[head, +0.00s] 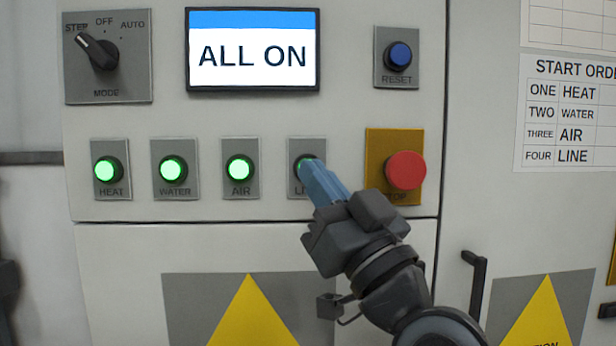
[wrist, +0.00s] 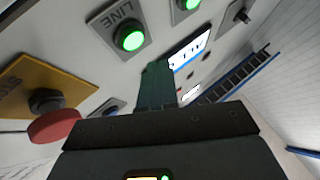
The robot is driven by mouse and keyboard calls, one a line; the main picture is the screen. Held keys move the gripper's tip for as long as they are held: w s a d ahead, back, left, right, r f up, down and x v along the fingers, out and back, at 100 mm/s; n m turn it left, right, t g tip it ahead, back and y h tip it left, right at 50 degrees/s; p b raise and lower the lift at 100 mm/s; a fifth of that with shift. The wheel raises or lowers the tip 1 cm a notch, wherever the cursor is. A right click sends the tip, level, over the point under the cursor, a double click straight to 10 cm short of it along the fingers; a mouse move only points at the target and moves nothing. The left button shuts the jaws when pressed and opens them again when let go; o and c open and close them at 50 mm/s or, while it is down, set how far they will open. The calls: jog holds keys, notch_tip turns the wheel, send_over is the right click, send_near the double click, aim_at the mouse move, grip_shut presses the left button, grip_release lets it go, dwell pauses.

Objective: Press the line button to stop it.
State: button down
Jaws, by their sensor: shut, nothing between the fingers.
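The LINE button (wrist: 130,37) glows green on its grey plate in the wrist view. In the head view my gripper hides most of it, and the plate (head: 299,147) shows around it. My gripper (head: 309,166) is shut and empty, its blue fingers pointing up and left at the LINE button. In the wrist view the fingers (wrist: 156,68) are just beside the button in the picture. I cannot tell whether they touch it. The screen (head: 252,52) reads ALL ON.
The HEAT (head: 107,170), WATER (head: 173,170) and AIR (head: 239,169) buttons glow green to the left. The red STOP button (head: 406,171) is close to the right of my gripper. The blue RESET button (head: 398,55) is above it. The mode knob (head: 98,51) points to STEP.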

jog(key=shift+w+b, duration=0.4)
jog(key=shift+w, duration=0.65)
jog(key=shift+w, duration=0.1)
dwell(1.3)
jog(key=shift+w+b, duration=0.3)
jog(key=shift+b, duration=0.1)
jog(key=shift+w+b, duration=0.35)
jog(key=shift+w, duration=0.05)
dwell(0.5)
jog(key=shift+s, duration=0.85)
jog(key=shift+s+p, duration=0.1)
jog(key=shift+p, duration=0.25)
